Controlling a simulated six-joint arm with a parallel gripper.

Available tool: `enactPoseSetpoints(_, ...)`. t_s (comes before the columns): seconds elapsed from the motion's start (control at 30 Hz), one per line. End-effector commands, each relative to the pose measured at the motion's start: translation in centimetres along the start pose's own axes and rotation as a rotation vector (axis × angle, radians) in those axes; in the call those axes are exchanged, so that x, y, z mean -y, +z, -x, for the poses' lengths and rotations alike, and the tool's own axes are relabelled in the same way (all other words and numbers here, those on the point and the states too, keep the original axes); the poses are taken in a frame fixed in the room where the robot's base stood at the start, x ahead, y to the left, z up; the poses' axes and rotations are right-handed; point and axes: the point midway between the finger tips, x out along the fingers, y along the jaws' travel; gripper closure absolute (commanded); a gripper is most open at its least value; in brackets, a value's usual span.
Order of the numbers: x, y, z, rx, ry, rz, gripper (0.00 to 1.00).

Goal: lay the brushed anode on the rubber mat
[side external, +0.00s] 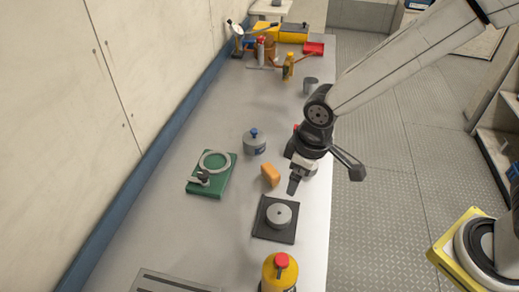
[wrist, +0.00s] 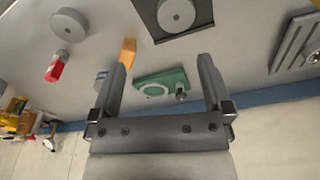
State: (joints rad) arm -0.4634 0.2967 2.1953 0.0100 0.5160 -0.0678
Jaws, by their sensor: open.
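The anode, a grey disc with a small centre hole (side external: 279,215), lies flat on the square black rubber mat (side external: 262,232) near the bench's right edge. In the wrist view the disc (wrist: 176,14) and the mat (wrist: 203,12) are at the top edge, partly cut off. My gripper (side external: 293,186) is above the bench, just behind the mat in the side view, apart from the disc. In the wrist view my gripper (wrist: 162,68) has its two fingers wide apart with nothing held between them.
An orange block (side external: 270,175) is close left of my gripper. A yellow red-capped bottle (side external: 279,272) stands in front of the mat.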

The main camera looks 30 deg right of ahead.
Motion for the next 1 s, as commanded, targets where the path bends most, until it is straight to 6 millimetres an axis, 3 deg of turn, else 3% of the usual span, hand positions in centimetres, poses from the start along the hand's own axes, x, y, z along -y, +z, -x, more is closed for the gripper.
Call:
enactPoseSetpoints(0.3, -7.8, 6.1, 1.7, -0.051, 0.045, -0.277, 0.0)
enactPoseSetpoints(0.5, -10.9, 10.5, 2.5, -0.081, 0.076, -0.439, 0.0)
enactPoseSetpoints(0.7, -11.9, 12.6, 2.7, -0.094, 0.091, -0.511, 0.0)
enactPoseSetpoints(1.0, -12.0, 12.7, 2.7, -0.095, 0.092, -0.516, 0.0)
